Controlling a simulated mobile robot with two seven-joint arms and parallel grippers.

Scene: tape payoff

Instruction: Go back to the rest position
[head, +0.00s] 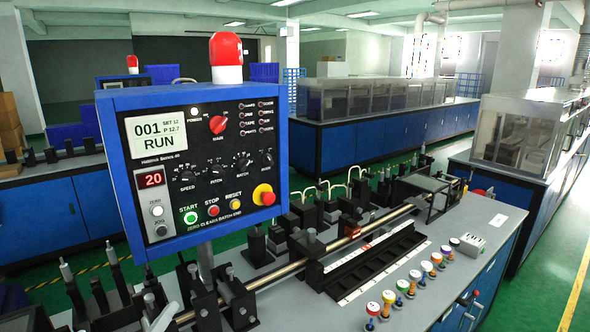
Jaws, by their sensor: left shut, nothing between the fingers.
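My left gripper (163,316) shows only in part at the bottom edge, left of centre, in front of the bench fixtures. Its pale fingertips are shut with nothing between them. It is apart from the blue control box (190,165), which stands above and behind it. The box's display reads 001 RUN and a red counter (150,180) reads 20. My right gripper is not in view.
The grey bench (480,225) carries a long metal shaft (345,241), black fixtures and a row of small coloured-top pieces (410,283) near its front edge. A red lamp (226,57) tops the box. Green floor lies right of the bench.

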